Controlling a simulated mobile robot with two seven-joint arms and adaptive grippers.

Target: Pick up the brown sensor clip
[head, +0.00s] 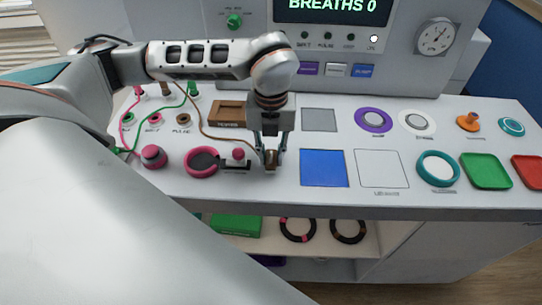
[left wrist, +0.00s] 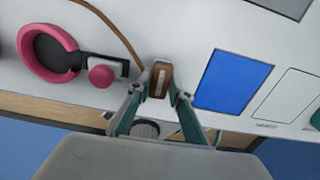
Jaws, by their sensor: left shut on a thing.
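The brown sensor clip (head: 271,160) is at the front of the white console top, between the pink ring and the blue square. My left gripper (head: 269,154) points down over it, with a finger on each side, shut on it. In the left wrist view the clip (left wrist: 158,80) sits between the fingertips of my left gripper (left wrist: 157,92), and a brown cable runs from it to the upper left. Whether the clip still touches the surface I cannot tell. My right gripper is not in view.
A pink ring (head: 201,162) with a pink knob (head: 238,154) stands just left of the clip. A blue square (head: 324,167) lies to the right. The brown cable (head: 205,126) runs back across the console. The front edge (head: 330,206) is close, with a shelf below.

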